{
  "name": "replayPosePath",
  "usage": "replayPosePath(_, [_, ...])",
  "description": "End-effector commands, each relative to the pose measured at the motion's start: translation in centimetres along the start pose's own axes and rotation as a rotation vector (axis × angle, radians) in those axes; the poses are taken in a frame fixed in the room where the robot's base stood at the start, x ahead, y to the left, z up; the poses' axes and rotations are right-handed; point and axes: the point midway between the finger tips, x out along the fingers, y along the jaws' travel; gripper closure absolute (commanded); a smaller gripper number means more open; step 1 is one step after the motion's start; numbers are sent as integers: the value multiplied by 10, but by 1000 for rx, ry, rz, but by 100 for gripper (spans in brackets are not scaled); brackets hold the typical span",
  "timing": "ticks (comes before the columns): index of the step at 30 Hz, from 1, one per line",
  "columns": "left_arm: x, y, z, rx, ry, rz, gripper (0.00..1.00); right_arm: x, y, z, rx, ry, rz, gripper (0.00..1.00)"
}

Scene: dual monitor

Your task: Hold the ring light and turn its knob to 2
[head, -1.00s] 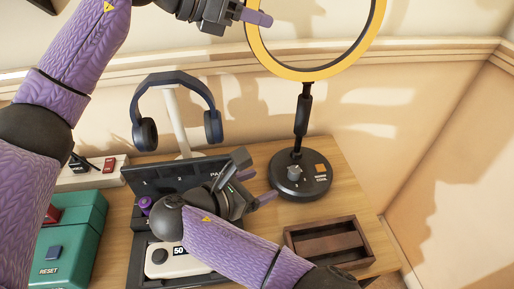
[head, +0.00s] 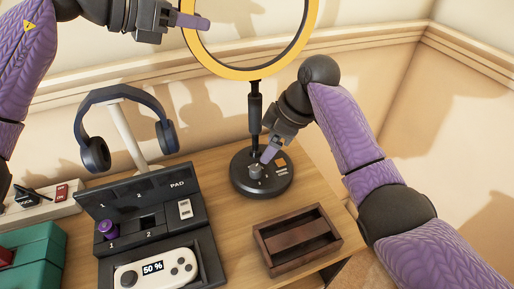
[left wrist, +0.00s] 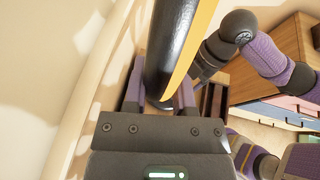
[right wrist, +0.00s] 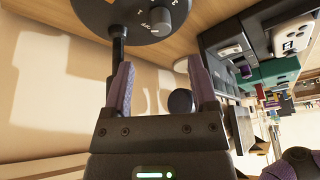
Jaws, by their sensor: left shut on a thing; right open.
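The ring light has a yellow-rimmed ring (head: 252,72), a black stem and a round black base (head: 240,186) on the desk. My left gripper (head: 196,22) is shut on the left side of the ring; the left wrist view shows the ring's edge (left wrist: 170,50) between its fingers. The small grey knob (head: 256,172) stands on top of the base. My right gripper (head: 267,152) is open just above the knob. In the right wrist view the knob (right wrist: 158,20) lies beyond the open fingertips, apart from them.
A brown wooden tray (head: 268,262) sits in front of the base. Left of it are a black dock (head: 165,238) with a white controller (head: 130,277), headphones (head: 95,152) on a stand, and a green box (head: 35,262). The wall is close behind.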

Motion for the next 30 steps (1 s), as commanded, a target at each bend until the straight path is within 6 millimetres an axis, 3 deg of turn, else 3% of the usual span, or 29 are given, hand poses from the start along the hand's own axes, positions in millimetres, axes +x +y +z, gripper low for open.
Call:
replayPosePath(3, [0,0,0,1,-1,0,100,33,-1,0,0,-3,-5,25])
replayPosePath(9, [0,0,0,1,-1,0,100,68,-1,0,-2,-5,-2,25])
replayPosePath(19, [0,0,0,1,-1,0,100,76,0,0,-5,-4,1,25])
replayPosePath(30, [0,0,0,1,0,0,100,76,0,0,-5,-4,0,100])
